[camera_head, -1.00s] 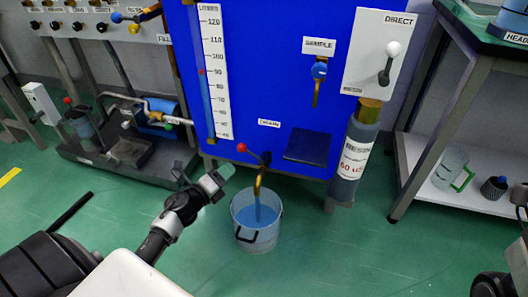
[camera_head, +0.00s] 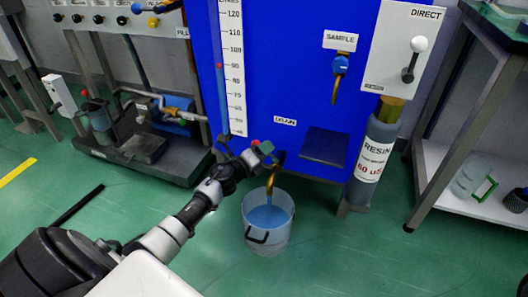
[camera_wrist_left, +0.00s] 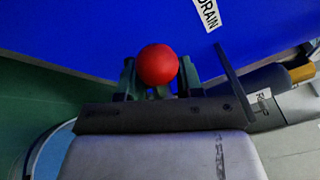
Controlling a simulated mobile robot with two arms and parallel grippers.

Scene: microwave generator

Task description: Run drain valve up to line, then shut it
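The drain valve's red knob (camera_head: 255,143) is on the blue tank's lower front, by the DRAIN label (camera_head: 285,121). Its brass spout (camera_head: 271,181) points down over a clear bucket (camera_head: 267,242) holding blue liquid (camera_head: 268,215). My left gripper (camera_head: 262,152) is at the knob and partly hides the valve. In the left wrist view the red knob (camera_wrist_left: 157,64) sits between the fingers of my left gripper (camera_wrist_left: 158,80), one on each side. They look open around it; contact cannot be told. My right gripper is not in view.
The blue tank (camera_head: 290,60) carries a LITRES scale (camera_head: 234,75) with a red marker. A sample tap (camera_head: 339,75), a resin cylinder (camera_head: 372,155) and a white DIRECT box (camera_head: 400,55) are to the right. A bench frame stands at far right. Floor in front is clear.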

